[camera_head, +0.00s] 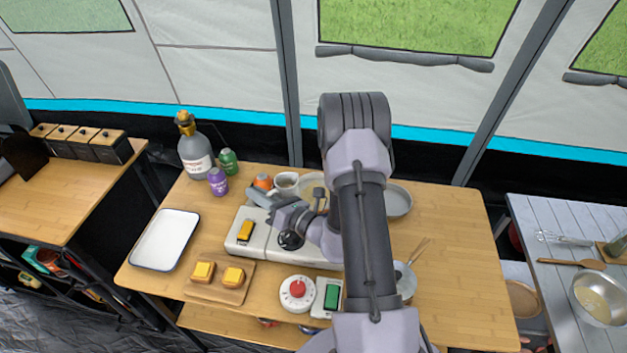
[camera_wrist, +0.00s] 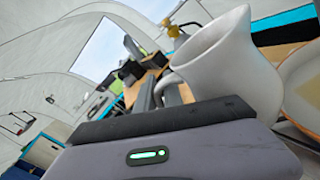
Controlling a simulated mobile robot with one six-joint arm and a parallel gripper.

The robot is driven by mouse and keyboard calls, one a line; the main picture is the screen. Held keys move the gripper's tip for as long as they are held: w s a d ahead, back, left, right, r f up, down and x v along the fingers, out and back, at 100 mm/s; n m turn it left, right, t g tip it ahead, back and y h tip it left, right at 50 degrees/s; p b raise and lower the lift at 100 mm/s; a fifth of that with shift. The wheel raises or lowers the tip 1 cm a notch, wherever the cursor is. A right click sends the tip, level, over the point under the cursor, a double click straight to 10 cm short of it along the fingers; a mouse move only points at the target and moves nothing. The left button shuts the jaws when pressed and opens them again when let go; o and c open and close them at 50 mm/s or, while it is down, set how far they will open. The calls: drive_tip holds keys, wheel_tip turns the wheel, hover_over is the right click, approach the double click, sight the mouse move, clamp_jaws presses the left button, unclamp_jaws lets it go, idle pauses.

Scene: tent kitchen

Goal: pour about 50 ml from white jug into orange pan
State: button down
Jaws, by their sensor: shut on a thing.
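The white jug (camera_head: 287,182) is at the back of the wooden table, beside my gripper (camera_head: 268,198). In the wrist view the jug (camera_wrist: 228,72) is large, with its handle at my gripper's fingers (camera_wrist: 162,95). My gripper is shut on the jug, by the handle as far as I can see. The jug's contents are hidden. A round pale dish or pan with a tan rim (camera_wrist: 304,85) shows at the right edge of the wrist view, partly behind the jug.
A white hob (camera_head: 262,242) lies below my arm. Grey round pans or plates (camera_head: 398,202) are partly hidden by my arm. A white tray (camera_head: 165,240), a bread board (camera_head: 219,286), bottles (camera_head: 195,150), a red-dialled timer (camera_head: 298,292) and a saucepan (camera_head: 405,282) stand around. The table's right side is clear.

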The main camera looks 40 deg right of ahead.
sight(286, 183)
drive_tip(key=shift+r, duration=0.15)
drive_tip(key=d+r+m+p, duration=0.1)
drive_tip(key=m, duration=0.1)
drive_tip(key=d+r+m+p, duration=0.1)
drive_tip(key=d, duration=0.1)
drive_tip(key=d+r+m+t+p, duration=0.1)
drive_tip(key=d+m+p, duration=0.1)
drive_tip(key=shift+w+r+m, duration=0.1)
drive_tip(key=shift+r+m, duration=0.15)
drive_tip(key=shift+m, duration=0.05)
drive_tip(key=shift+d+r+m+t+p, duration=0.15)
drive_tip(key=shift+d+r+m+p, duration=0.05)
drive_tip(key=shift+d+m, duration=0.35)
drive_tip(key=shift+d+r+m+t+p, duration=0.15)
drive_tip(key=shift+d+m+p, duration=0.05)
drive_tip(key=shift+d+m, duration=0.3)
drive_tip(key=shift+w+d+r+m+h+p, duration=0.15)
drive_tip(key=shift+d+m+h+p, duration=0.15)
drive_tip(key=shift+d+m, duration=0.6)
drive_tip(key=shift+m, duration=0.55)
drive_tip(key=shift+d+f+m+t+h, duration=0.2)
drive_tip(key=shift+d+m, duration=0.25)
drive_tip(key=shift+m, duration=0.3)
drive_tip(key=shift+d+f+m+t+h, duration=0.1)
drive_tip(key=shift+d+m+t+h, duration=0.2)
drive_tip(key=shift+m, duration=0.45)
drive_tip(key=shift+d+r+m+p, duration=0.5)
drive_tip(key=shift+d+m+p, duration=0.3)
drive_tip(key=shift+m, duration=0.3)
